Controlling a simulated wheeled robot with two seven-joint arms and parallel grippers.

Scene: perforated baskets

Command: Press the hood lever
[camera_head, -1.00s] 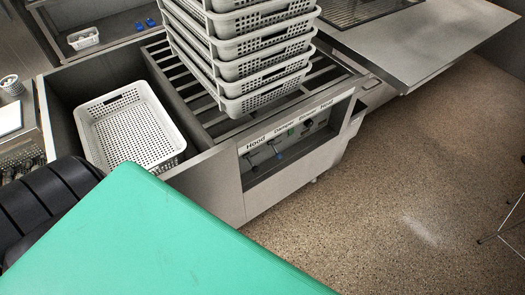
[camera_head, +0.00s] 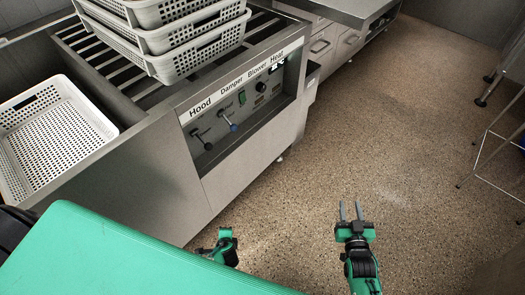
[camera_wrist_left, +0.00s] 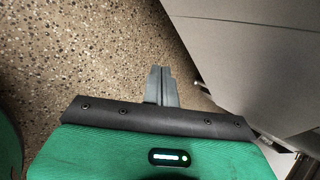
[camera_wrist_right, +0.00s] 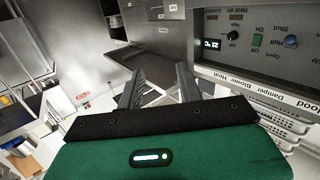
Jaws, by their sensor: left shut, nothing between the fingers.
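The hood lever (camera_head: 205,144), with a dark knob, is on the recessed control panel under the label "Hood". The damper lever (camera_head: 232,126) with a blue knob is to its right; it also shows in the right wrist view (camera_wrist_right: 291,42). My left gripper (camera_head: 225,234) is low in front of the cabinet, apart from the panel, partly hidden by my green body. In the left wrist view its fingers (camera_wrist_left: 160,70) are together and empty. My right gripper (camera_head: 349,205) is open and empty over the floor, right of the panel; its spread fingers show in the right wrist view (camera_wrist_right: 161,72).
White perforated baskets (camera_head: 185,55) are stacked on the slatted top above the panel. Another basket (camera_head: 55,140) sits at the left. A steel counter with drawers (camera_head: 335,35) is behind. A wire-frame stand (camera_head: 490,140) is at the right. The floor (camera_head: 400,150) between is clear.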

